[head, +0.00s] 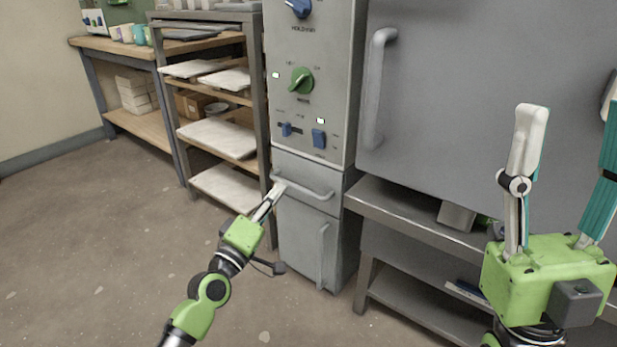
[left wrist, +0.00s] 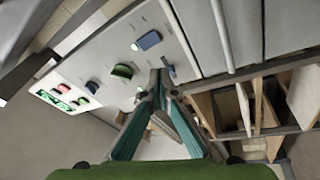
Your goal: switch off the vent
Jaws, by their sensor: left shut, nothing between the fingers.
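The tall grey control panel (head: 340,60) carries the controls. Low on it are a small blue slider (head: 287,129) and a blue rocker switch (head: 319,138); their labels are too small to read, so I cannot tell which is the vent's. The rocker also shows in the left wrist view (left wrist: 149,40). My left gripper (head: 277,188) is shut and empty, below the switches near a drawer handle, its fingertips pointing up toward the panel. In the left wrist view its tips (left wrist: 160,76) overlap the panel's lower part. My right gripper (head: 565,170) has its fingers spread wide, far right.
A green knob (head: 302,80) and a blue knob (head: 298,8) sit above the switches. A drawer handle (head: 305,189) juts out below. A large grey door with a vertical handle (head: 376,90) is right of the panel. A shelf rack (head: 215,138) stands left; floor there is clear.

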